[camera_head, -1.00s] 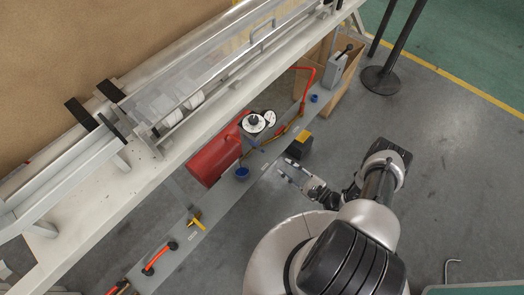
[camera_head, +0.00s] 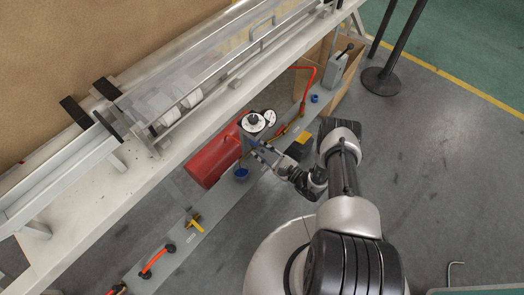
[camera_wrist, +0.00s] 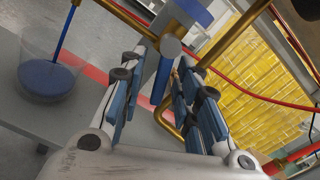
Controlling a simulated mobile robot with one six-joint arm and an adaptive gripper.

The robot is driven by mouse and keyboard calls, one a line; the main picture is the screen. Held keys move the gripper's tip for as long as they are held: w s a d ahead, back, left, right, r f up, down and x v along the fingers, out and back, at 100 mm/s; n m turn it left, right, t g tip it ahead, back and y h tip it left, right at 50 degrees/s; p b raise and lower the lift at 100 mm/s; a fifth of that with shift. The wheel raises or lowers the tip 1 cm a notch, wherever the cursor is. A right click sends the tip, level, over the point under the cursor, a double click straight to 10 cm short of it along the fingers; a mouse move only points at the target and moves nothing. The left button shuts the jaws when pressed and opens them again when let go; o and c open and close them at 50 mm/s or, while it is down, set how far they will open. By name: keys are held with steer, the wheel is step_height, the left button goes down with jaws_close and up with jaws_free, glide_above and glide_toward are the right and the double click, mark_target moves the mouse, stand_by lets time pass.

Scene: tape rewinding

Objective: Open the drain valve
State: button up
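A blue valve handle (camera_wrist: 191,12) with a grey round stem end (camera_wrist: 171,46) shows at the top middle of the wrist view, by brass pipes. I take it for the drain valve. My gripper (camera_wrist: 163,70) is open, its two blue-padded fingers on either side of a blue part below the stem. I cannot tell whether either finger touches it. In the head view my gripper (camera_head: 258,152) reaches in beside the gauge unit (camera_head: 254,122), and its tips hide the valve there.
The white bench overhangs.

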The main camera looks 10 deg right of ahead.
steer(key=shift+c, duration=0.2)
jaws_close()
steer(key=shift+s+a+f+m+b, duration=0.15)
steer(key=shift+a+f+m+b, duration=0.1)
steer(key=shift+m+b, duration=0.65)
steer(key=shift+s+a+r+m, duration=0.1)
steer(key=shift+m, duration=0.4)
steer(key=shift+o, duration=0.2)
jaws_free()
